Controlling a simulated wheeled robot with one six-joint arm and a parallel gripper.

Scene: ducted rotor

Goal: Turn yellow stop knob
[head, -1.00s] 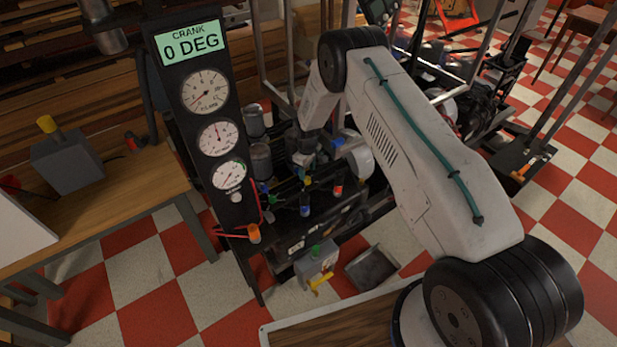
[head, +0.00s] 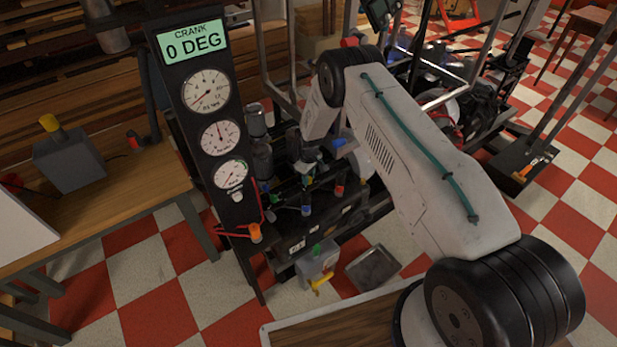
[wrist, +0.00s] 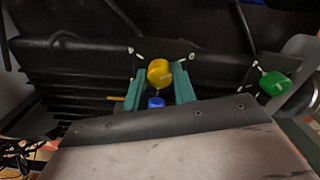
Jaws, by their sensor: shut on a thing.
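A round yellow knob (wrist: 159,72) shows in the wrist view, above the middle, in front of a dark ribbed panel. The teal fingers of my gripper (wrist: 160,80) stand on both sides of it and are shut on it. A blue knob (wrist: 155,103) sits just below it between the fingers, and a green knob (wrist: 274,83) is apart to the right. In the head view my arm hides the gripper and I cannot make out the gripped knob.
A gauge panel (head: 190,95) stands left of my arm; its display (head: 193,43) reads CRANK 0 DEG. A grey box with a yellow knob (head: 70,160) is on the wooden table at left. A metal tray (head: 373,268) lies on the checkered floor. Frame posts rise behind.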

